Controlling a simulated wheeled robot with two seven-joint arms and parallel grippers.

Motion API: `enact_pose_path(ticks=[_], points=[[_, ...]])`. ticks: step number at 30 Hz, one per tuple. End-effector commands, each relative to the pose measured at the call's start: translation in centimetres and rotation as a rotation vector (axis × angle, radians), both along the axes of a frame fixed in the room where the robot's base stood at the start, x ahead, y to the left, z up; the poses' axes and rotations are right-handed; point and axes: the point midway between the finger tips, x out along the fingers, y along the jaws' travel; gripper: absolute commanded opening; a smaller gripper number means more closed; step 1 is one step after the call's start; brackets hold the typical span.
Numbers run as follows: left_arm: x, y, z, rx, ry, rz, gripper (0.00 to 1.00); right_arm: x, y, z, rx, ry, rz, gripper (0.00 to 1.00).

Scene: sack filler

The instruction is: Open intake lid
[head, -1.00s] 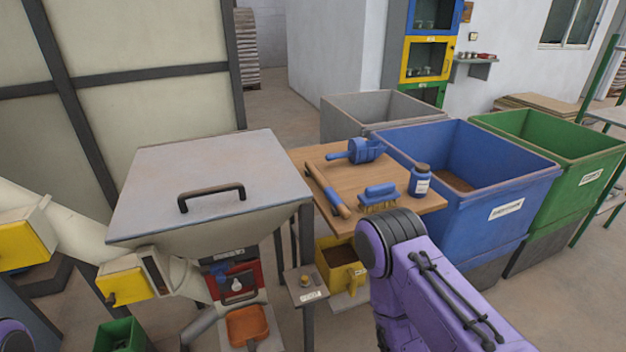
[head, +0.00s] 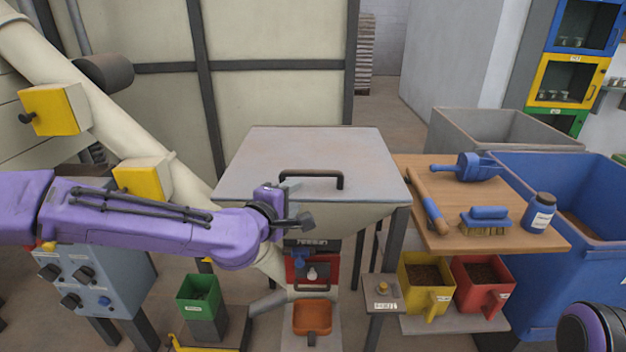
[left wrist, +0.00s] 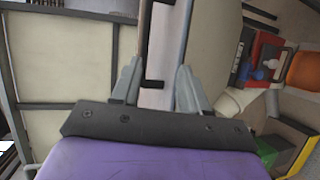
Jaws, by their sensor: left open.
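The intake lid (head: 350,155) is a flat grey plate lying shut on top of the cream hopper (head: 350,215). Its black bar handle (head: 312,174) stands near the lid's front edge. My left gripper (head: 293,207) is just in front of the lid, below and slightly left of the handle. In the left wrist view its two grey fingers (left wrist: 157,82) are spread, with the lid (left wrist: 172,40) and the black handle (left wrist: 149,45) ahead of them. The handle lines up with the gap, and the fingers look apart from it. My right gripper is out of view.
A wooden table (head: 470,210) with a scoop, brush, bottle and roller-like tool stands right of the hopper. A blue bin (head: 610,230) is beyond it. A yellow box (head: 142,180) on the pipe and a control box (head: 95,280) are near my left arm.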

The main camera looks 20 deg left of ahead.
Motion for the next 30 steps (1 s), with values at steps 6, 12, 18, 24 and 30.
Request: enact_pose_path(ticks=[6, 12, 18, 24, 30], points=[[2.2, -0.2, 2.1, -0.036, -0.044, -0.001, 0.44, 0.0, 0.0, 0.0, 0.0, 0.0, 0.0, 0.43], [6.7, -0.7, 1.2, -0.036, -0.042, 0.0, 0.44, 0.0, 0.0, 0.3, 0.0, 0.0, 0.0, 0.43], [9.7, -1.1, 0.6, -0.034, -0.042, -0.002, 0.44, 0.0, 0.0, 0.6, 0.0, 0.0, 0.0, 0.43], [10.5, -1.2, 0.4, -0.036, -0.043, -0.002, 0.44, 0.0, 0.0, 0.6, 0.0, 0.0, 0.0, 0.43], [10.4, -1.2, 0.5, -0.035, -0.043, -0.002, 0.25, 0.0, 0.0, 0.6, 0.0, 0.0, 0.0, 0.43]])
